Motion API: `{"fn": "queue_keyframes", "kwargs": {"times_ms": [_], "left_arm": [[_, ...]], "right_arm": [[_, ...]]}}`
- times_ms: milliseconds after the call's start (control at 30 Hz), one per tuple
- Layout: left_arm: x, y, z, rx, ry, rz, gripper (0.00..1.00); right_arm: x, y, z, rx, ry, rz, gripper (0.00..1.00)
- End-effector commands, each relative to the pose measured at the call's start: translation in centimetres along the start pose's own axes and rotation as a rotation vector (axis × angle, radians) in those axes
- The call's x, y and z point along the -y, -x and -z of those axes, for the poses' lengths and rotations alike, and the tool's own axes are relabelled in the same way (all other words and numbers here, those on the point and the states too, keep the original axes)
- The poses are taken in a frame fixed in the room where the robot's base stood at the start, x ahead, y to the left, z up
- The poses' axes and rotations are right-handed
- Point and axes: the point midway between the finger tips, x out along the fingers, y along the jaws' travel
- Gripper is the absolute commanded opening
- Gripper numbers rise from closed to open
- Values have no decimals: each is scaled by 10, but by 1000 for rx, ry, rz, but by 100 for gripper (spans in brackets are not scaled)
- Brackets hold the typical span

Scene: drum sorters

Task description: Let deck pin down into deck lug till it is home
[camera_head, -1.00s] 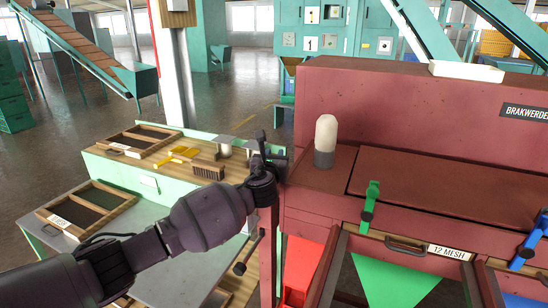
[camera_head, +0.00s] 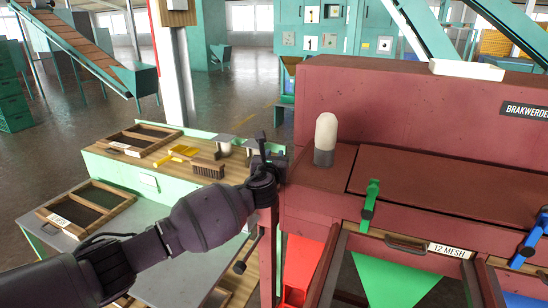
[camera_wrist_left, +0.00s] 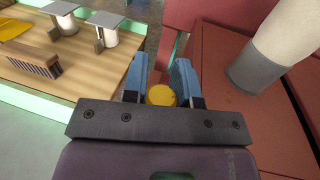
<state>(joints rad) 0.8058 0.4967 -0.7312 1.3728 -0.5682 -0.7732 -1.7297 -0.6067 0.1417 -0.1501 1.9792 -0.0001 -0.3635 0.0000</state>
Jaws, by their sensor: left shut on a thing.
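My left gripper (camera_head: 268,155) is at the left end of the red machine, above the gap between it and the workbench. In the left wrist view, its two blue fingers (camera_wrist_left: 161,84) are closed around a round yellow head (camera_wrist_left: 161,95), which I take to be the top of the deck pin. The rest of the pin is hidden below the head and behind the gripper. In the head view, my gripper covers the pin. I cannot make out the deck lug in either view, nor tell how deep the pin sits. My right gripper is not in view.
A white-domed lamp with a grey base (camera_head: 325,140) stands on the red machine (camera_head: 400,110), close right of my gripper. The workbench (camera_head: 130,168) at left holds a brush (camera_head: 207,170), framed screens and small jars. A green clamp (camera_head: 370,205) sits on the machine's front.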

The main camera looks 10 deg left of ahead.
Motion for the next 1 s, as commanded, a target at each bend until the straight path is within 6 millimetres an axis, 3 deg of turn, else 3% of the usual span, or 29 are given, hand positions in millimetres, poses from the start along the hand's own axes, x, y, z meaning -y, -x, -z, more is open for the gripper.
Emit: {"fn": "queue_keyframes", "kwargs": {"times_ms": [500,533,700,1000], "left_arm": [[0,0,11,0,0,0,1],[0,0,11,0,0,0,28],[0,0,12,-2,-1,0,54],[0,1,14,-5,-2,0,56]], "right_arm": [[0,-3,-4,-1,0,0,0],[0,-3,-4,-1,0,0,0],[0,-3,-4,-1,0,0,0],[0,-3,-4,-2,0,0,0]]}}
